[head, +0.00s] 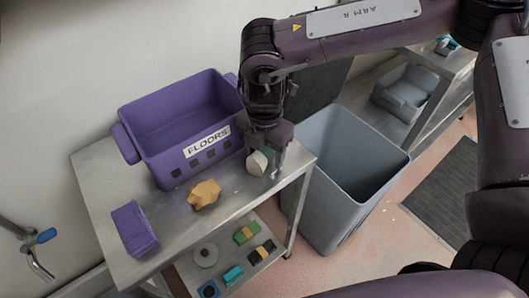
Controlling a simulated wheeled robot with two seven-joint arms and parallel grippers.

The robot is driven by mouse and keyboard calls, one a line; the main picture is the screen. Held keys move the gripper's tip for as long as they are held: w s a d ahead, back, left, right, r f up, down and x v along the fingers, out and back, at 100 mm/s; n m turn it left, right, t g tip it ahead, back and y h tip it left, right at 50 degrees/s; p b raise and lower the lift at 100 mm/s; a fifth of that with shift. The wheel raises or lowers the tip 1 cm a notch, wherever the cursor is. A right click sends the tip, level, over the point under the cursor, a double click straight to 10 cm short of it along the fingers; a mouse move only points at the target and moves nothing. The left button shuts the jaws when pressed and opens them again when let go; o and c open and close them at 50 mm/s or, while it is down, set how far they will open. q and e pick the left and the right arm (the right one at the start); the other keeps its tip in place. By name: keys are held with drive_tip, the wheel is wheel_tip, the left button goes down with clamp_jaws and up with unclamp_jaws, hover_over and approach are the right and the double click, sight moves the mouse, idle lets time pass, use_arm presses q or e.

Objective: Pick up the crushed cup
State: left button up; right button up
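A small pale, crumpled object that looks like the crushed cup (256,164) is at the right end of the steel table (104,187), near its edge. My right gripper (267,161) reaches down over it from above. One finger shows to the right of the cup, with a narrow gap between them. The other finger is mostly hidden, so contact on that side cannot be seen. The fingers look spread, and the cup seems to rest on the table. My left gripper is not in view.
A purple bin marked FLOORS (170,113) stands behind the cup. A grey waste bin (378,170) stands right of the table. Several small items are on the lower shelf (225,252).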

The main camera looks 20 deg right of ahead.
drive_tip(key=c, duration=1)
drive_tip(key=shift+o, duration=0.2)
